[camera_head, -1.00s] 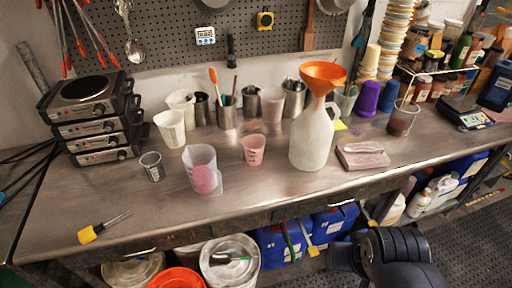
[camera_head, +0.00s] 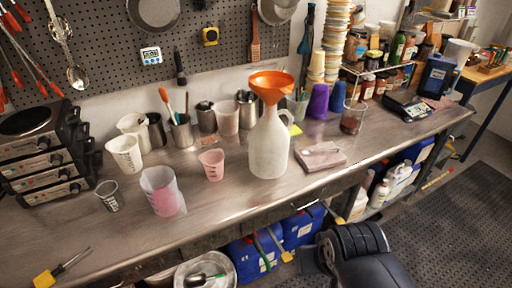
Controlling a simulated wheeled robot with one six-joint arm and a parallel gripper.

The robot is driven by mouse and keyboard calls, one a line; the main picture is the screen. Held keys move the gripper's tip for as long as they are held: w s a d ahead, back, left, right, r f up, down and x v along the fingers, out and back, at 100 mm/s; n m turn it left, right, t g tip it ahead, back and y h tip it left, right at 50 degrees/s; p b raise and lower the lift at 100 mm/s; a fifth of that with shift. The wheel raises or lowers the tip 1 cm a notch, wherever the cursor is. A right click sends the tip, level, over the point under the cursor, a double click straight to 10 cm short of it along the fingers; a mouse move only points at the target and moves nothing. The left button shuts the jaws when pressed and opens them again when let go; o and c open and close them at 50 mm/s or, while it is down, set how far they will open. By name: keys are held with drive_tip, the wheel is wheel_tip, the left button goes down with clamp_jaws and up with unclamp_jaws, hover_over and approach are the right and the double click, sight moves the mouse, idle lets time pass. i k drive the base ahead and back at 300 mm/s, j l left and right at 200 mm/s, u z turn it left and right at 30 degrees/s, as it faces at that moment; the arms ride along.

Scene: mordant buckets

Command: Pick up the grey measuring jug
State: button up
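A small grey measuring cup (camera_head: 110,196) with dark markings stands upright on the left part of the metal bench (camera_head: 235,212); it looks like the grey measuring jug. Right of it stands a larger translucent jug (camera_head: 160,187) with pink in it. A small pink measuring cup (camera_head: 212,165) stands further right. A white measuring jug (camera_head: 125,153) with markings is behind the grey cup.
A tall white bottle (camera_head: 268,145) with an orange funnel (camera_head: 271,84) stands mid-bench. Stacked hotplates (camera_head: 45,160) stand left of the grey cup. A yellow-handled tool (camera_head: 60,268) lies near the front left edge. The bench front between is clear. Floor matting (camera_head: 445,225) is open at right.

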sight(159, 183)
drive_tip(key=k+j, duration=0.1)
drive_tip(key=j, duration=0.45)
drive_tip(key=k+j, duration=0.1)
drive_tip(key=j, duration=1.05)
drive_tip(key=k, duration=0.05)
